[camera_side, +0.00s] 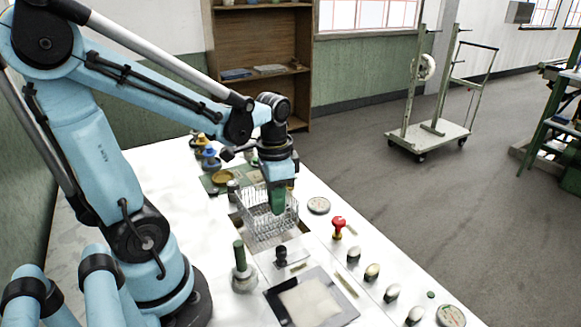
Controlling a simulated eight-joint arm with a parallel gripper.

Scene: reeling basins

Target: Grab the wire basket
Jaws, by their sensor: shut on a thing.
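The wire basket (258,224) is a small silver mesh box in the middle of the white worktop. It sits in or just above a dark-edged opening in the top; I cannot tell whether it touches the bottom. My gripper (278,203) points down at the basket's right side, with its green fingers reaching the mesh near the rim. The gripper is shut on the basket. The exact contact between fingers and wire is too small to see.
A green-handled tool (240,262), a framed pale pad (308,300) and a black knob (281,256) stand in front. A red knob (338,225) and several cocoon-like pieces lie to the right. Bottles (210,158) and a dish (223,177) stand behind.

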